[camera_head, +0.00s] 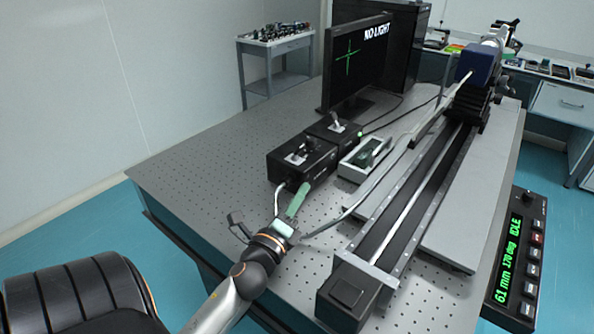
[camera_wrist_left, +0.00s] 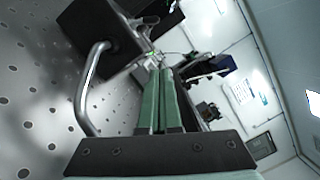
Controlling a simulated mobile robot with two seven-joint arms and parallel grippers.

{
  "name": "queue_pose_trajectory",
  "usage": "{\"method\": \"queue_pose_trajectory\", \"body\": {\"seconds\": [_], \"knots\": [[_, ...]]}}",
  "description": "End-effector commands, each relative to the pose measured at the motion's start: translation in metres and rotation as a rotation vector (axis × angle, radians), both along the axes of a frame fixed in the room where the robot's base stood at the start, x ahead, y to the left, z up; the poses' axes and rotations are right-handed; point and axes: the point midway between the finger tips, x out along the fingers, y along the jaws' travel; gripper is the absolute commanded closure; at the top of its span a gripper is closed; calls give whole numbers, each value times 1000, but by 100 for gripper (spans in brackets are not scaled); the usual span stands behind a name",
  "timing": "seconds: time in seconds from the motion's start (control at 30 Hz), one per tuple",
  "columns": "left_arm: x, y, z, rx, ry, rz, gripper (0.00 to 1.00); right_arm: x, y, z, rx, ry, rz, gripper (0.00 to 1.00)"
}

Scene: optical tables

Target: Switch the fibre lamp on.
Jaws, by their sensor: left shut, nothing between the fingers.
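A black box with a lever switch on a light plate (camera_head: 302,165) stands on the perforated optical table; it looks like the fibre lamp. A curved metal tube (camera_wrist_left: 88,88) comes out of the box (camera_wrist_left: 98,38) in the left wrist view. A second black box with a lever (camera_head: 333,129) stands just behind. My left gripper (camera_head: 301,190) has green fingers, shut and empty, in front of the near box. The fingers (camera_wrist_left: 160,72) lie side by side in the left wrist view. Any contact with the box is unclear. My right gripper is out of view.
A monitor (camera_head: 357,62) reads "NO LIGHT". A grey-framed case (camera_head: 362,159) stands right of the boxes, beside a long black rail (camera_head: 420,190). A control panel (camera_head: 521,255) reads "61 mm 170deg IDLE". The optical table (camera_head: 205,165) is clear at left.

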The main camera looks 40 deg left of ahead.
Motion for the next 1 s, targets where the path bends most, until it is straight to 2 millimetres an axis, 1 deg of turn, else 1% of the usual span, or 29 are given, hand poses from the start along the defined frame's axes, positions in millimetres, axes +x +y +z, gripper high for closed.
{"method": "queue_pose_trajectory", "body": {"seconds": [0.03,0.2,0.3,0.4,0.5,0.63,0.8,1.0], "knots": [[10,3,4,2,-3,0,100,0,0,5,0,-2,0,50],[41,14,8,2,-3,0,100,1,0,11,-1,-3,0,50],[59,20,10,2,-2,0,100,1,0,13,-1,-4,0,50],[71,28,14,3,0,2,100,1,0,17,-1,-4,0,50],[67,42,23,4,2,2,100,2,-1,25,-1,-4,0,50],[65,53,28,3,1,2,100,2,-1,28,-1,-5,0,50],[65,58,29,1,1,1,100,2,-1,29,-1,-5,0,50],[64,58,29,0,0,1,100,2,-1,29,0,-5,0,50]]}}
